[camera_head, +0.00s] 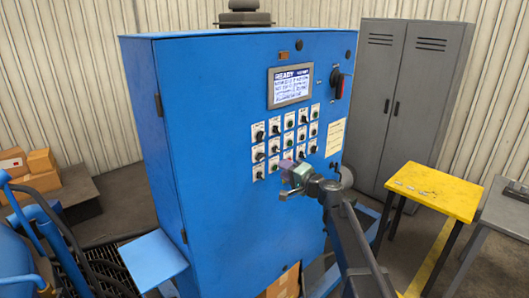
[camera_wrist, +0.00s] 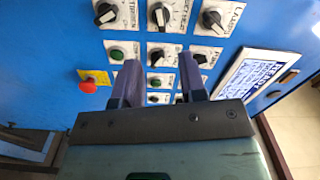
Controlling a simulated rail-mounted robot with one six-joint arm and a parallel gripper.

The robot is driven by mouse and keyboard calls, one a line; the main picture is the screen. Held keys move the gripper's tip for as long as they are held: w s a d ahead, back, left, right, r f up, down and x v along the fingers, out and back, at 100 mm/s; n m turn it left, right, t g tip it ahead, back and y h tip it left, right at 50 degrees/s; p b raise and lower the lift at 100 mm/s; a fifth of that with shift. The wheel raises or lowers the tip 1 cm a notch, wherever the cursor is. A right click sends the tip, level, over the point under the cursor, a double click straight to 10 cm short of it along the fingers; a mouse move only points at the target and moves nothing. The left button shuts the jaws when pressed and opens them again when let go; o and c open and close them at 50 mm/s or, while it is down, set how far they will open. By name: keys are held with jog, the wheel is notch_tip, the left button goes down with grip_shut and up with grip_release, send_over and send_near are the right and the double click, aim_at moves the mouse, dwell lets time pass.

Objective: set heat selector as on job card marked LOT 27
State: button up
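The blue control cabinet (camera_head: 235,215) has a grid of black rotary knobs and buttons on white label plates. A label plate with a knob (camera_head: 259,132) sits at the grid's upper left. The labels are too small to tell which is the heat selector. In the wrist view, knobs show at the top left (camera_wrist: 105,13), top middle (camera_wrist: 160,15) and top right (camera_wrist: 212,19). My gripper (camera_head: 287,170) is in front of the grid's lower rows. Its two purple fingers (camera_wrist: 161,70) are apart with nothing held, hiding part of the panel. No LOT 27 marking is readable.
A cream sheet (camera_head: 335,138) is right of the grid, its text unreadable. A lit screen (camera_head: 291,85) sits above, beside a red-and-black switch (camera_head: 338,84). A red button (camera_wrist: 88,86) is on the panel. A yellow table (camera_head: 440,188) holds small flat pieces.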

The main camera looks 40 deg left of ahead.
aim_at(262, 158)
jog(key=a, duration=0.7)
jog(key=w+a, duration=0.1)
jog(key=a, duration=0.2)
jog(key=shift+a, duration=0.35)
grip_shut()
